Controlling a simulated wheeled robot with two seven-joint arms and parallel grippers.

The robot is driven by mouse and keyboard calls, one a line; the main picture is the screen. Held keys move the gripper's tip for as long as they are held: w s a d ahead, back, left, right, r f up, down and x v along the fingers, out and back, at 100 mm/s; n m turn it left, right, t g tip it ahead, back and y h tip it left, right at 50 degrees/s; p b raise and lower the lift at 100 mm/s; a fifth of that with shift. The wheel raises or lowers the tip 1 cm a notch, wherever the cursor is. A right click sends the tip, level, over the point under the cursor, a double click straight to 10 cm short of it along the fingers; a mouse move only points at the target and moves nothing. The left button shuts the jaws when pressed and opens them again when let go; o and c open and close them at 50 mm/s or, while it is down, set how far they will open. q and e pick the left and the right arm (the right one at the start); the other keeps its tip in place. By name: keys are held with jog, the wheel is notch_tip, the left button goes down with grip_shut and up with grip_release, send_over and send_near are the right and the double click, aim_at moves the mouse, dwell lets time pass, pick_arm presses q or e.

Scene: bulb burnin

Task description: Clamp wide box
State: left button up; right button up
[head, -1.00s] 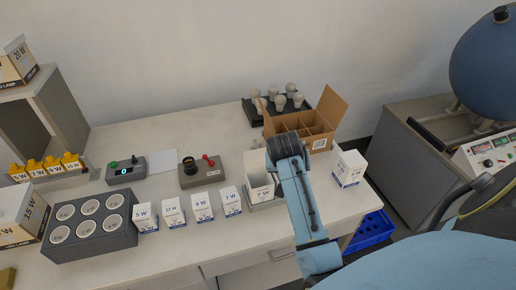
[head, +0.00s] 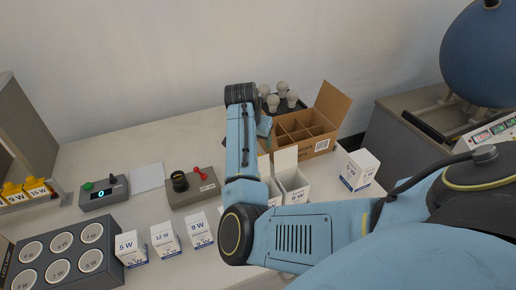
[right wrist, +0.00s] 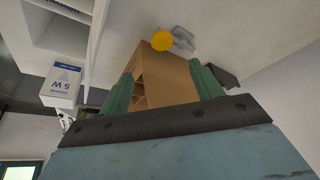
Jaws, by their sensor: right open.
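The wide box is an open brown cardboard carton (head: 318,143) with divided compartments and a raised flap, at the back of the bench in the head view. It also shows in the right wrist view (right wrist: 172,78), framed between my right gripper's green fingers. My right gripper (right wrist: 162,72) is open, one finger on each side of the carton in that picture. I cannot tell whether the fingers touch it. In the head view my right arm reaches over the bench to the carton's left side, and its links mostly hide the gripper. My left gripper is not in view.
Bulbs (head: 283,88) stand in a dark tray behind the carton. Open white boxes (head: 292,187) stand in front, partly behind my arm; a closed white box (head: 357,168) stands right. A grey switch box (head: 193,187) and a grey bulb holder (head: 65,262) are left.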

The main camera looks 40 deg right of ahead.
jog(key=b+x, duration=0.2)
jog(key=x, duration=1)
jog(key=shift+w+d+f, duration=0.1)
jog(key=shift+w+f, duration=0.05)
jog(key=shift+f, duration=0.15)
jog(key=shift+w+d+f, duration=0.15)
jog(key=shift+f, duration=0.2)
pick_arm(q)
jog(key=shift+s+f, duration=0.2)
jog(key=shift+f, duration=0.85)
pick_arm(e)
jog(key=c, duration=1.4)
